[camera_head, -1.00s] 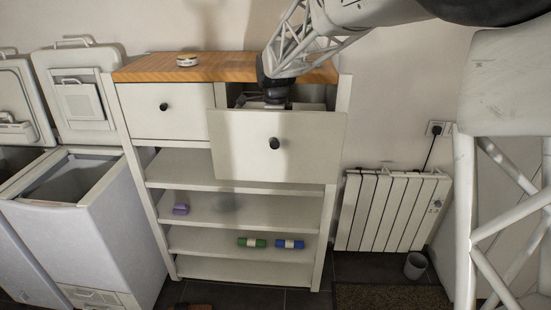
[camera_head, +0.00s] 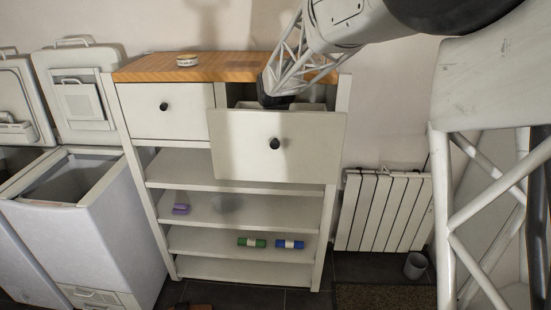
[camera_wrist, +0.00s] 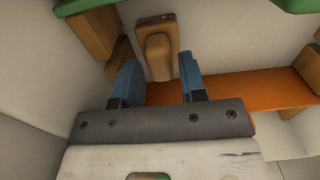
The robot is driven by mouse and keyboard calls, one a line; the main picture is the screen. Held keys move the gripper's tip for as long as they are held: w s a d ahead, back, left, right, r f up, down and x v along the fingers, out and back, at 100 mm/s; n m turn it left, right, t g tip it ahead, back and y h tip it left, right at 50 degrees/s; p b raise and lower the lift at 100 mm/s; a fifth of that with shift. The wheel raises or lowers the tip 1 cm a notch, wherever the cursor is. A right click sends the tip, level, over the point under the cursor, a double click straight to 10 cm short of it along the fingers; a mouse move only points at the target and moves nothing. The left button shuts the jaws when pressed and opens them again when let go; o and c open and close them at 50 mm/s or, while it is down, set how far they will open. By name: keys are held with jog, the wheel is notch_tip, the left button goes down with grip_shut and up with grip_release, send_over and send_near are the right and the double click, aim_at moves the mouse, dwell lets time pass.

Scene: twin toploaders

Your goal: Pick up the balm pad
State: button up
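In the wrist view my gripper (camera_wrist: 158,62) is open, its two blue fingers apart. A brown block with an oval recess (camera_wrist: 157,42) shows beyond and between the fingertips; I cannot tell whether they touch it. I cannot tell for sure which thing is the balm pad. In the head view my arm reaches into the open right drawer (camera_head: 240,150), and the drawer front hides the gripper and the contents.
The wrist view shows an orange strip (camera_wrist: 250,88), another brown block (camera_wrist: 95,32) and green pieces (camera_wrist: 75,6) close by. The cabinet's wooden top (camera_head: 225,68) carries a round tin (camera_head: 187,60). Lower shelves hold a purple item (camera_head: 181,209), a green roll (camera_head: 251,243) and a blue roll (camera_head: 289,244).

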grip_shut()
dwell(0.4)
notch_tip(320, 180, up, 18)
dwell(0.8)
dwell(0.4)
jog(key=c, duration=0.5)
grip_release()
jog(key=shift+c, duration=0.5)
